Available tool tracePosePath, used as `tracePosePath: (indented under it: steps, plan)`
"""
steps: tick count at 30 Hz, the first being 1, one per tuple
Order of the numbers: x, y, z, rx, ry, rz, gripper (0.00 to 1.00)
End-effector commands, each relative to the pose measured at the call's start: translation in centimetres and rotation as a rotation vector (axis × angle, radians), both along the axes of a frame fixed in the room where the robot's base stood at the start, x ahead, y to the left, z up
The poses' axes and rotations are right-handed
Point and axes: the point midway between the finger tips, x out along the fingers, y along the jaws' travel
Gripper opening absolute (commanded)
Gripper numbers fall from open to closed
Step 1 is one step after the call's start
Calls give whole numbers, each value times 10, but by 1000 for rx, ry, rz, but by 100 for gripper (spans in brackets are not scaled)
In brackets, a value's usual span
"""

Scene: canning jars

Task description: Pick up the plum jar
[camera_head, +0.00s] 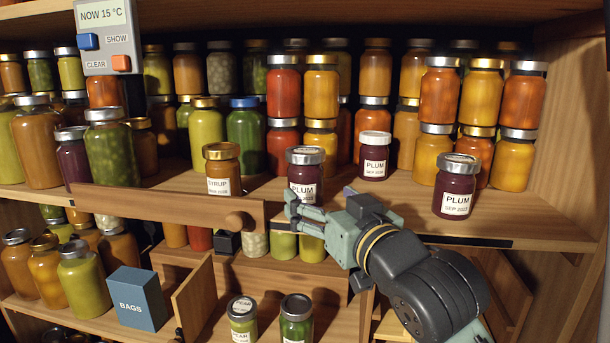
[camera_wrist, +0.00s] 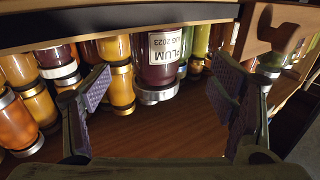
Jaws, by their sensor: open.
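Three dark jars labelled PLUM stand upright on the middle shelf in the head view. One with a grey lid (camera_head: 305,156) is in the middle, its label partly covered by my gripper. One with a white lid (camera_head: 375,140) is farther back, to its right. One with a silver lid (camera_head: 457,184) stands at the right near the shelf's front. My gripper (camera_head: 320,203) is open and empty, close to the middle plum jar. In the wrist view, a plum jar (camera_wrist: 158,62) appears upside down, labelled AUG 2023, between and beyond my spread fingers (camera_wrist: 162,84); no contact is visible.
A syrup jar (camera_head: 222,165) stands left of the middle plum jar. Stacked jars fill the back. A wooden bar with a round knob (camera_head: 238,219) runs along the front left. A blue BAGS box (camera_head: 138,297) is below. Some bare shelf (camera_head: 415,202) lies left of the right plum jar.

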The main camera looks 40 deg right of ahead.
Motion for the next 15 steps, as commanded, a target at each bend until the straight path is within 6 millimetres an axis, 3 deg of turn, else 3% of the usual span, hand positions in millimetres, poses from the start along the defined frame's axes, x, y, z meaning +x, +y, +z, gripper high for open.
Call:
tracePosePath:
  steps: [3,15]
  plan:
    - [20,-5,2,0,1,3,77]
    - [59,-24,3,-1,1,0,77]
